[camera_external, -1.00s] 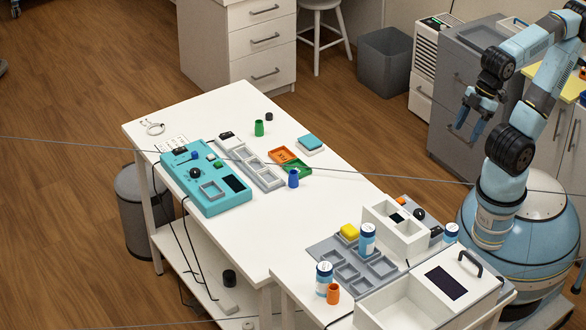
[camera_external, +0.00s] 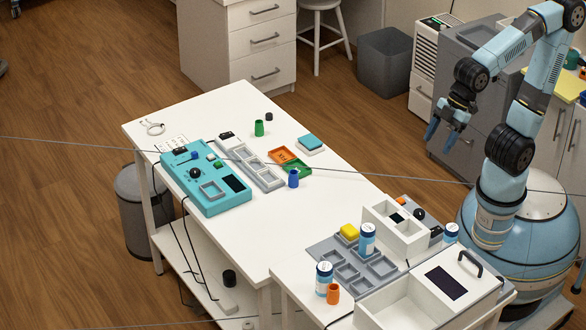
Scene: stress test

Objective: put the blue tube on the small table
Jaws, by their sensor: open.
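The blue tube (camera_external: 293,178) stands upright on the long white table (camera_external: 300,215), beside the green tray at its right side. A smaller white table (camera_external: 292,272) adjoins the near end of the long one; it looks like the small table. My gripper (camera_external: 440,137) is open and empty, with its blue fingers pointing down. It is in the air to the right of the long table, well apart from the blue tube.
A teal device (camera_external: 205,178), grey trays, an orange tray (camera_external: 284,155) and a green cup (camera_external: 259,128) are on the long table. White-blue jars (camera_external: 367,239), an orange cup (camera_external: 333,293) and white boxes crowd the smaller table. A thin cable crosses the view.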

